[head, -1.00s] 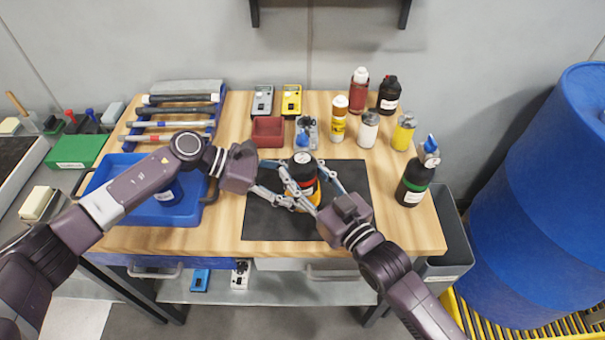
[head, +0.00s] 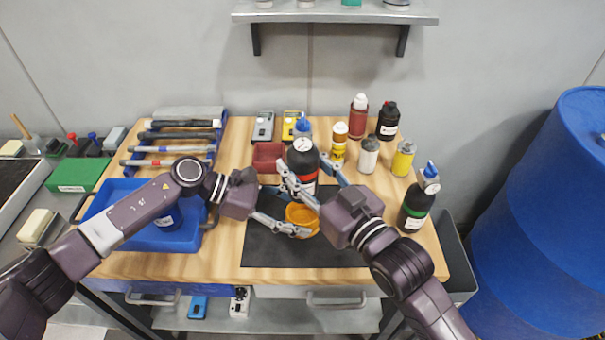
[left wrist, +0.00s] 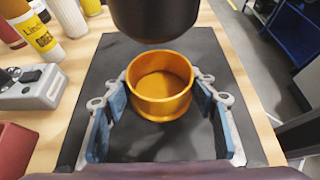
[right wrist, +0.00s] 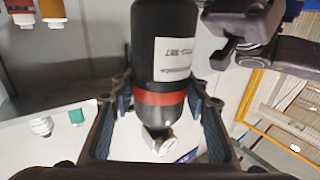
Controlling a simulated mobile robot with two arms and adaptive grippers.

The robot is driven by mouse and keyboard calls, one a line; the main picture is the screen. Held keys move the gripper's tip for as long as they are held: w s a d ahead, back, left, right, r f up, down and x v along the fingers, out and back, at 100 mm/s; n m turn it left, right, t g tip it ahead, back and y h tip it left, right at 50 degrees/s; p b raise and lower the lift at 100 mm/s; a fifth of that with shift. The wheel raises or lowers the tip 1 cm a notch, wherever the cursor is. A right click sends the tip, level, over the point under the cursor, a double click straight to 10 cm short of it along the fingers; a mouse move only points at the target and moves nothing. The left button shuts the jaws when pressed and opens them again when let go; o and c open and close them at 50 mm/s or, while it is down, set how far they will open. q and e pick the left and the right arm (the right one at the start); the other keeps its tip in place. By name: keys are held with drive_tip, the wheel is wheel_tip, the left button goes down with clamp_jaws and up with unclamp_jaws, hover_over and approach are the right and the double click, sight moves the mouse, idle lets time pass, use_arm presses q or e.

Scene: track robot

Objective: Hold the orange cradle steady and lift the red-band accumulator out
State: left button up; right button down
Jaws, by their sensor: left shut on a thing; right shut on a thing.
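The red-band accumulator (head: 302,157), a black bottle with a blue top, is upright and raised clear above the orange cradle (head: 303,219). My right gripper (head: 310,172) is shut around its body; the right wrist view shows the accumulator (right wrist: 165,45) between the fingers, near its red band. The cradle stands empty on the dark mat (head: 262,248). My left gripper (head: 288,212) is shut on the cradle from both sides. In the left wrist view the open ring of the cradle (left wrist: 160,88) sits between the finger pads, with the accumulator's dark base (left wrist: 155,15) above it.
A green-band bottle (head: 418,200) stands right of the mat. Several bottles and a dark red bin (head: 268,157) stand behind. A blue tray (head: 125,233) lies at left under my left arm. A wall shelf (head: 335,17) hangs above. The mat's front is bare.

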use_arm(q)
drive_tip(key=o, duration=1.4)
drive_tip(key=v, duration=1.2)
drive_tip(key=shift+w+f, duration=0.1)
